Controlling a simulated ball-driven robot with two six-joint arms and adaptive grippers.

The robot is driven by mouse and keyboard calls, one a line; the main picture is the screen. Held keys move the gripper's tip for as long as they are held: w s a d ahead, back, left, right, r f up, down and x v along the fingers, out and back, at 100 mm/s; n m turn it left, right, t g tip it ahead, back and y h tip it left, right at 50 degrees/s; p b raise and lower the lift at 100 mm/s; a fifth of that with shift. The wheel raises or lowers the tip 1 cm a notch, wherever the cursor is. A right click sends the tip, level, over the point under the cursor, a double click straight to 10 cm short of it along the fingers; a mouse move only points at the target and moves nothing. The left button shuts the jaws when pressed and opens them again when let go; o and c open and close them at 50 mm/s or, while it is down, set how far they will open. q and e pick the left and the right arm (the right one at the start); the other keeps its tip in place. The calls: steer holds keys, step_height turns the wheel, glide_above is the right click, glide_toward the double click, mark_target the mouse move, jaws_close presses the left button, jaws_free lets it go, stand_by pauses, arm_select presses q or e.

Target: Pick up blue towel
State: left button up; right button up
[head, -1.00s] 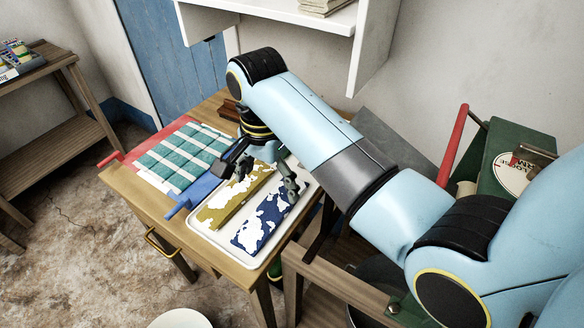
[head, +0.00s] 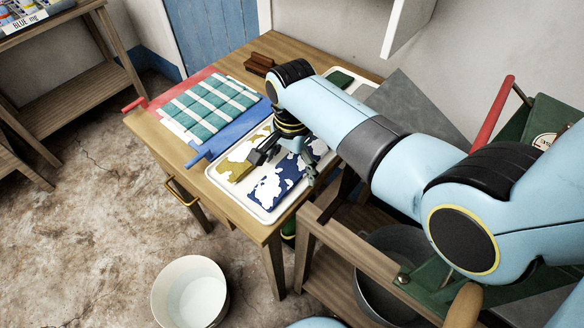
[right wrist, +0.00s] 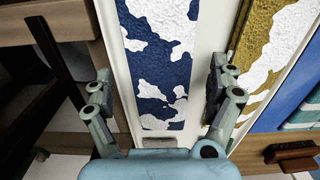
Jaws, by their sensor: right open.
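The blue towel (head: 272,187) is a flat dark-blue strip with white patches, lying on a white tray (head: 268,217) at the table's front right. An ochre strip with white patches (head: 237,163) lies to its left in the head view. My right gripper (head: 284,168) is open above the tray and hides part of both strips. In the right wrist view, the blue towel (right wrist: 160,65) runs between the spread fingers of the gripper (right wrist: 161,78) and nothing is held. I cannot tell how high the fingertips are above it. My left gripper is not in view.
A brown block (head: 259,64) sits at the back. A white bucket (head: 190,292) stands on the floor. A wooden stand (head: 325,238) is close to the tray's right.

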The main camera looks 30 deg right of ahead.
steer(key=shift+s+a, duration=0.1)
steer(key=c, duration=1.5)
steer(key=shift+c, duration=0.4)
steer(key=shift+r, duration=0.1)
